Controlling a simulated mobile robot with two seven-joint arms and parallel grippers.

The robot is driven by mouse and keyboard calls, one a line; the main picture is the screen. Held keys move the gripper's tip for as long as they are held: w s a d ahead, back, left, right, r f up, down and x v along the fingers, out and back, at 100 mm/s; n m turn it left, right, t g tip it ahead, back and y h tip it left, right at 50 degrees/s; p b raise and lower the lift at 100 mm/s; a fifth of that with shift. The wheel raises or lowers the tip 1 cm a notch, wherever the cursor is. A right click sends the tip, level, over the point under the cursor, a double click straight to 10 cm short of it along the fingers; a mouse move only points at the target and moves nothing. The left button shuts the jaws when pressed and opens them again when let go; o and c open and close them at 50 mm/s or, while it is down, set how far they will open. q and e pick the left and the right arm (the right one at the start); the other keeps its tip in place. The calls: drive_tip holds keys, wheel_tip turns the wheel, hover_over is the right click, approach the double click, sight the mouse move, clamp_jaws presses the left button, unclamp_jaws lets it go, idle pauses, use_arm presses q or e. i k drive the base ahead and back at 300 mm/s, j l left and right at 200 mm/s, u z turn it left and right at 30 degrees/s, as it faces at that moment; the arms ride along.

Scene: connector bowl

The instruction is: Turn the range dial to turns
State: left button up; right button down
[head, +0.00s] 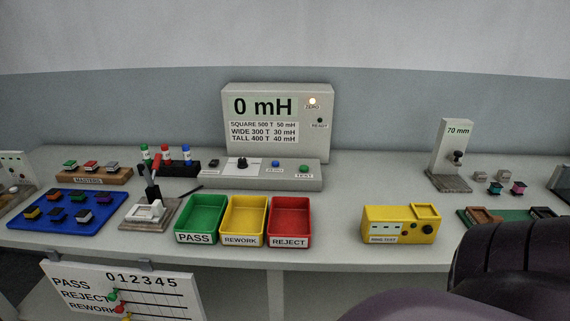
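The range dial (242,162) is a small black knob on a white plate, on the low front panel of the grey meter (278,112). The plate's markings are too small to read, so I cannot tell where the dial points. The meter's display reads 0 mH, with lines for SQUARE, WIDE and TALL below. Its ZERO lamp (312,101) is lit and its READY lamp (320,120) is dark. A blue button (276,164) and a green TEST button (304,168) sit right of the dial. Neither gripper is in view, and nothing touches the dial.
Green PASS (179,238), yellow REWORK (223,239) and red REJECT (270,240) trays stand in front of the meter. A small fixture (148,213) with upright levers stands front-left. A yellow ring tester (380,226) stands right. Dark rounded shapes cover the lower right corner.

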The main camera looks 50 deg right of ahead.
sight(242, 162)
drive_tip(key=z, duration=1.4)
drive_tip(key=i+j, duration=0.15)
drive_tip(key=j, duration=0.15)
